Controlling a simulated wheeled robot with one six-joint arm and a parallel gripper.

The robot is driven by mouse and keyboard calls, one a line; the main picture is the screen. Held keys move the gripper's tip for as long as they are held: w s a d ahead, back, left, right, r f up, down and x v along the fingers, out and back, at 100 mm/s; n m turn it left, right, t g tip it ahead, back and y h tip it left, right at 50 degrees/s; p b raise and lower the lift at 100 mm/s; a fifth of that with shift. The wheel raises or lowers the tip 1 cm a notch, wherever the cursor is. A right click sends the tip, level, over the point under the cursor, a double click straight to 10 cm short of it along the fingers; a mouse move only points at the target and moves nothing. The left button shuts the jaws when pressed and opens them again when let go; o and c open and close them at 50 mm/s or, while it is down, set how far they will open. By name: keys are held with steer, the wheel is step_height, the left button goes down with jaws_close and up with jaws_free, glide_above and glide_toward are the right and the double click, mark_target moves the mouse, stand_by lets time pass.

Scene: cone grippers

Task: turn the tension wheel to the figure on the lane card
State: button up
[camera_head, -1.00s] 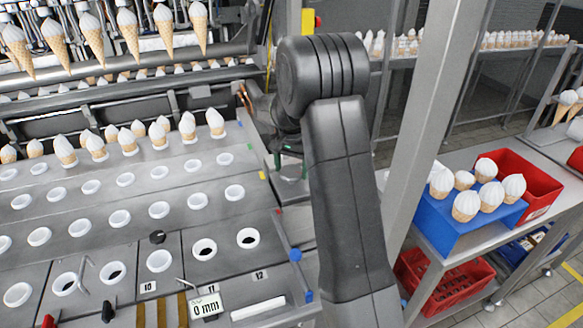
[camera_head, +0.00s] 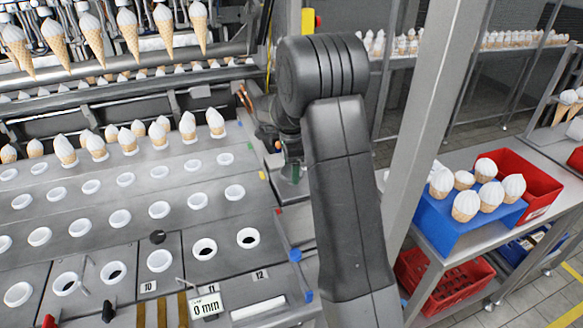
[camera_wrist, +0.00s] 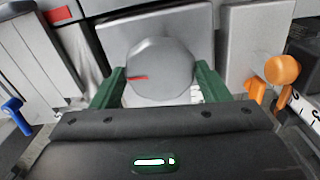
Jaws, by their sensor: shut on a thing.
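The tension wheel (camera_wrist: 160,68) is a grey, faceted round knob in the wrist view. A red mark on it points left. My gripper (camera_wrist: 159,88) has its two green fingers on either side of the wheel, shut on it. In the head view the wheel is hidden behind my arm, and only a bit of my gripper's green shows beside the arm. A white card (camera_head: 207,306) reading "0 mm" stands at the front of the lanes in the head view; smaller print above the figure is unreadable.
An orange knob (camera_wrist: 282,70) is right of the wheel, and a blue lever (camera_wrist: 13,108) is at left. A steel post (camera_head: 430,110) rises right of my arm, with a blue crate (camera_head: 440,218) beyond.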

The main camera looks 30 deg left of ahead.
steer(key=shift+r+m, duration=0.1)
steer(key=shift+m, duration=1)
steer(key=o, duration=1)
step_height(320, 180, up, 14)
steer(key=shift+f+b, duration=0.15)
steer(key=shift+b, duration=0.35)
steer(key=shift+f, duration=0.1)
